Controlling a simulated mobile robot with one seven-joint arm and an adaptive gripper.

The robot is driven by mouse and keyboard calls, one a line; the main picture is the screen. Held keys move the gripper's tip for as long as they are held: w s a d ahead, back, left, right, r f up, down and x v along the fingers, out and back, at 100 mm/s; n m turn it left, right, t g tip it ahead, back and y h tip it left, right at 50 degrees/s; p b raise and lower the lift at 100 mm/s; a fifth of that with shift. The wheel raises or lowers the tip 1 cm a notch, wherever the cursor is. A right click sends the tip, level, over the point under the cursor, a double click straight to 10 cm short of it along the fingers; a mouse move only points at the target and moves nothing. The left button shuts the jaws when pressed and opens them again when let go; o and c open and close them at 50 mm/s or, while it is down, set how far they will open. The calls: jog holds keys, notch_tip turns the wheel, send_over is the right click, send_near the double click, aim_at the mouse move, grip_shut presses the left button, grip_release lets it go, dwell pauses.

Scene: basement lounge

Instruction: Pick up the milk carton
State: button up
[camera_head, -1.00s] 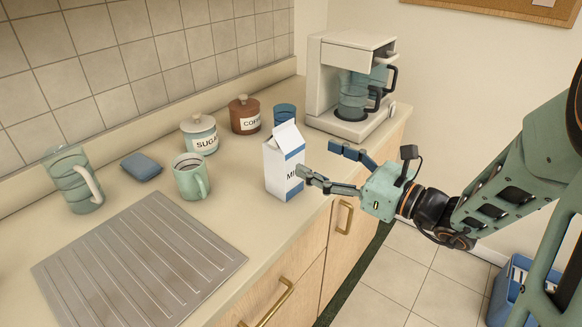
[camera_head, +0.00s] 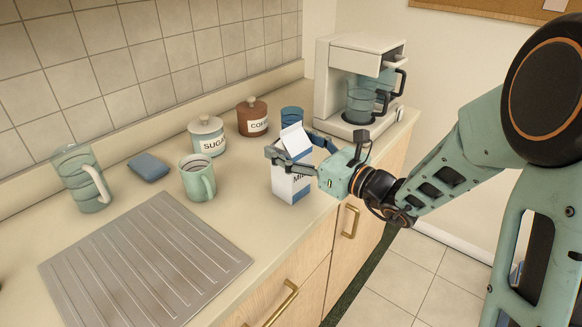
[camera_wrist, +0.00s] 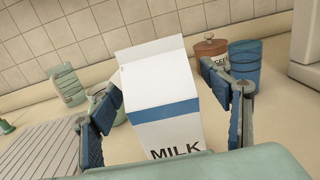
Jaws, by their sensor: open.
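The milk carton (camera_head: 289,182) is white with a blue band and stands upright on the counter. In the wrist view the milk carton (camera_wrist: 165,110) fills the middle, with its gabled top up and the word MILK at the bottom edge. My gripper (camera_head: 297,148) is open around the upper part of the carton. In the wrist view my gripper's two blue-padded fingers (camera_wrist: 168,120) stand on either side of the carton, with visible gaps. The carton's lower part is hidden there by my gripper's body.
A green mug (camera_head: 198,178), sugar jar (camera_head: 207,140), coffee jar (camera_head: 252,118) and blue cup (camera_head: 291,117) stand near the carton. A coffee maker (camera_head: 345,90) is behind it. A green pitcher (camera_head: 78,180), blue sponge (camera_head: 149,167) and ribbed drainboard (camera_head: 145,262) lie left. The counter's front edge is close.

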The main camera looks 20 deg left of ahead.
jog(key=c, duration=1.8)
jog(key=shift+r, duration=0.2)
